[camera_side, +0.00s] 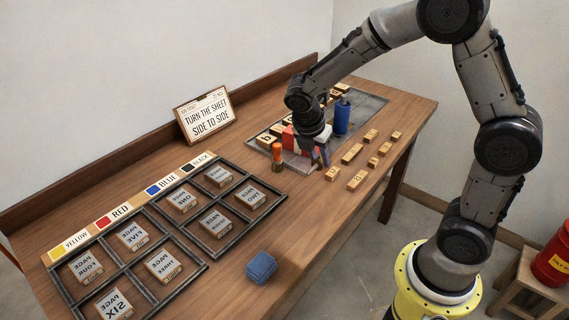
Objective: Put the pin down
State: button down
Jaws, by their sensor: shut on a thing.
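My gripper (316,153) points down at the near edge of the grey metal plate (373,103), among the tools at the right part of the table. Its fingers are close together on something small. The pin itself is too small and too covered by the fingers to make out. An orange-topped cylinder (277,154) stands upright further left, apart from the fingers. A blue bottle (342,115) stands upright to the right, behind the gripper.
Several small wooden blocks (352,153) lie in front of the plate. A dark framed rack (167,232) holds mirror-lettered blocks, with a colour strip (130,204) behind. A blue cube (261,267) sits at the front edge. A sign (204,115) leans at the back. Bare wood lies right of the rack.

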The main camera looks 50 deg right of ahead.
jog(key=w+d+f, duration=0.1)
jog(key=w+f, duration=0.2)
jog(key=w, duration=0.3)
send_over(293, 177)
jog(key=a, duration=0.2)
jog(key=f, duration=0.2)
jog(key=s+f, duration=0.1)
jog(key=f, duration=0.1)
jog(key=shift+d+f, duration=0.1)
jog(key=shift+f, duration=0.15)
jog(key=shift+w+d+f, duration=0.1)
jog(key=shift+w+f, duration=0.45)
jog(key=shift+f, duration=1.6)
jog(key=shift+f, duration=0.1)
jog(key=c, duration=0.6)
grip_release()
